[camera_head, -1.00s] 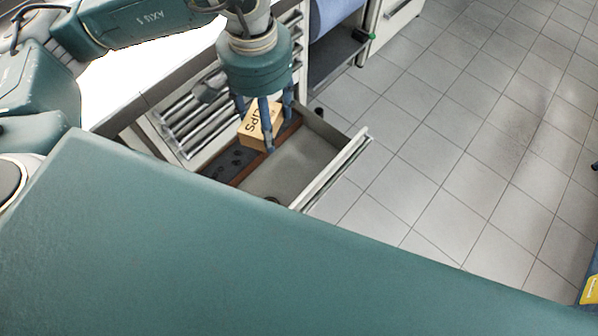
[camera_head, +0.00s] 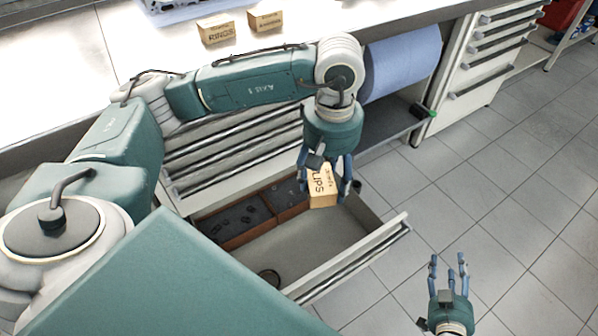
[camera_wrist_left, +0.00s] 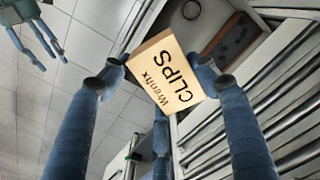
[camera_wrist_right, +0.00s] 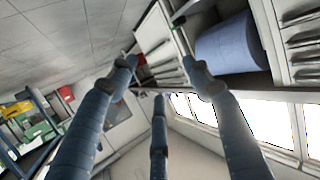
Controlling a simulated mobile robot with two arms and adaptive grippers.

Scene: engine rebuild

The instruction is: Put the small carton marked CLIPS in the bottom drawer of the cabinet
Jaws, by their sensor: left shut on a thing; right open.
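The small carton marked CLIPS (camera_head: 322,187) is held in my left gripper (camera_head: 326,184), over the back right part of the open bottom drawer (camera_head: 285,256). In the left wrist view the carton (camera_wrist_left: 166,76) sits between the fingers of my left gripper (camera_wrist_left: 160,82), its CLIPS label facing the camera. The drawer is pulled out of the cabinet (camera_head: 228,150) and has a bare grey floor at the front. My right gripper (camera_head: 448,272) is open and empty, right of the drawer over the floor. It also shows in the right wrist view (camera_wrist_right: 160,80).
Brown trays with dark inserts (camera_head: 236,221) fill the drawer's rear. A round dark item (camera_head: 269,277) lies in its front left. RINGS (camera_head: 216,30) and another carton (camera_head: 265,20) stand on the bench. A blue roll (camera_head: 402,66) is right of the cabinet. Floor at right is clear.

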